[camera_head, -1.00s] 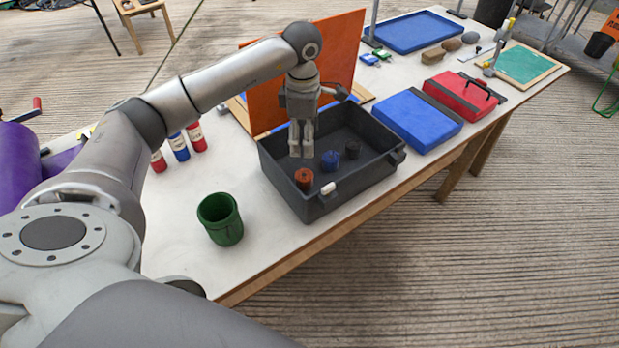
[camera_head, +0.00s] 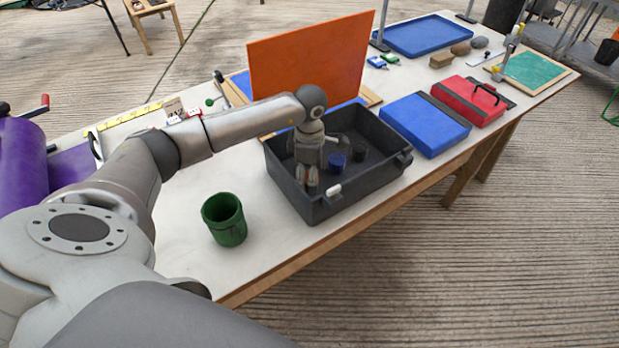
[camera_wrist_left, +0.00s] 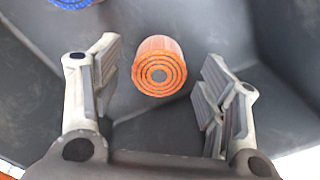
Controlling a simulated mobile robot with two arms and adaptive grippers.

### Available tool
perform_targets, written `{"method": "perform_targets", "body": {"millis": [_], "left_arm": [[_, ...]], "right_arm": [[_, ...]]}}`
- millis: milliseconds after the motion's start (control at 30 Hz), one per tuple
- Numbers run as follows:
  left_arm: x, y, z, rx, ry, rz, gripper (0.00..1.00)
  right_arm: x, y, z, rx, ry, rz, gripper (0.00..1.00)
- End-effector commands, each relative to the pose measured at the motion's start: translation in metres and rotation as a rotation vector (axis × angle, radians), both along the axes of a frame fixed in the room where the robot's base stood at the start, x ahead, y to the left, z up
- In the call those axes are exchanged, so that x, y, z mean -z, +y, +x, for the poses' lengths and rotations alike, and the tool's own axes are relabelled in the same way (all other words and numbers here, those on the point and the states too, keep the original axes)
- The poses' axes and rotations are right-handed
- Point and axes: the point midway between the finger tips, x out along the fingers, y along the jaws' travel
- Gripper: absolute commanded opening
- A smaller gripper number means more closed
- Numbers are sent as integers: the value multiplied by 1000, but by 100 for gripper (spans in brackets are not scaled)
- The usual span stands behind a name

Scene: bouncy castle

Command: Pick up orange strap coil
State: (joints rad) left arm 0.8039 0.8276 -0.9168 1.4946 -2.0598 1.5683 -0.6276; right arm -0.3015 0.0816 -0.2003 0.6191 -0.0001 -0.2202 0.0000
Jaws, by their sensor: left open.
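The orange strap coil (camera_wrist_left: 158,66) stands on the floor of the dark grey crate, as the left wrist view shows. It lies between and slightly beyond the two fingers of my left gripper (camera_wrist_left: 158,90), with a gap on either side. In the head view my left gripper (camera_head: 308,186) points down inside the crate (camera_head: 320,208) near its front left part, and it hides the orange coil there. The left gripper is open and empty. My right gripper is in neither view.
A blue coil (camera_head: 337,162) and a black coil (camera_head: 360,148) stand in the crate beside the gripper. A green cup (camera_head: 224,220) stands left of the crate. An orange board (camera_head: 312,62) rises behind it. A blue case (camera_head: 425,124) lies to the right.

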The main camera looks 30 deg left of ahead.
Motion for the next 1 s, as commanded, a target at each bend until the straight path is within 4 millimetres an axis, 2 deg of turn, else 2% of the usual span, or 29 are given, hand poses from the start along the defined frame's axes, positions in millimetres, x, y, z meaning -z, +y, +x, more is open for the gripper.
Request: {"method": "perform_targets", "body": {"millis": [133,367,767,1000], "left_arm": [[13,0,0,0,-1,0,67],[14,0,1,0,-2,0,67],[14,0,1,0,-2,0,16],[12,0,1,0,-4,0,16]], "right_arm": [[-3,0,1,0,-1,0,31],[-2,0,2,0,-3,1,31],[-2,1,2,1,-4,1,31],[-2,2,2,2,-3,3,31]]}}
